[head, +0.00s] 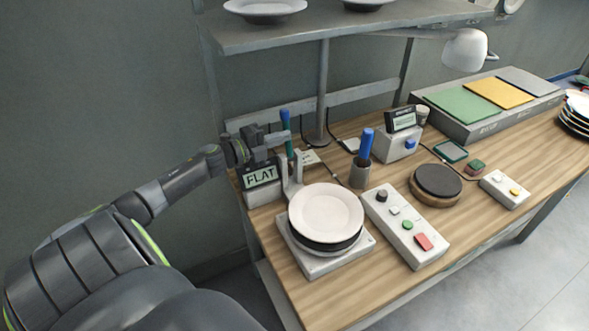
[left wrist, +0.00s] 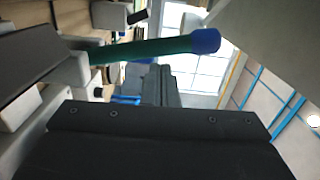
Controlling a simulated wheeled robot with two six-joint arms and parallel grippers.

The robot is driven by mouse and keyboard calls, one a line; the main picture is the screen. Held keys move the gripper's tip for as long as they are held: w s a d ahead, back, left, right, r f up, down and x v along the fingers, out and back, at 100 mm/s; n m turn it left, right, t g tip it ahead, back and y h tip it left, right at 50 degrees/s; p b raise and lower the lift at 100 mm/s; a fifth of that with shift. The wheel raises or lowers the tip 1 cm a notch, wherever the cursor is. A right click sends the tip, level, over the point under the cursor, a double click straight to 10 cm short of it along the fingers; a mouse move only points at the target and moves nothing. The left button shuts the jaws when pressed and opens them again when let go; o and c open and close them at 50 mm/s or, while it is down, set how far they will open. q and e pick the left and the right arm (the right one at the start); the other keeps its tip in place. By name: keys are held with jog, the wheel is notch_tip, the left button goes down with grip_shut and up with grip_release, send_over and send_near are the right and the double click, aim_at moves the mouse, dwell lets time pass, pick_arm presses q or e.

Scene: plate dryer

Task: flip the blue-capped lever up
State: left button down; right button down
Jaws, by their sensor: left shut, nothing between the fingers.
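The blue-capped lever (head: 286,122) has a green shaft and stands nearly upright in the head view, behind the plate stack and near the display reading FLAT. In the left wrist view the blue cap (left wrist: 205,41) and green shaft (left wrist: 140,49) run across the upper part of the picture. My left gripper (head: 284,139) is shut and empty, with its fingertips right by the lever's shaft. I cannot tell whether they touch it. The lever's base is mostly hidden behind the display and a grey bracket. My right gripper is not in view.
The FLAT display (head: 262,175) stands just below my left gripper. A blue-handled tool (head: 366,146) stands in a cup to the right. A shelf (head: 340,30) overhangs the back. A button box (head: 405,228) lies at front.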

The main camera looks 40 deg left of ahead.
pick_arm(q)
jog(key=shift+w+a, duration=0.15)
jog(key=shift+a, duration=0.05)
dwell(0.6)
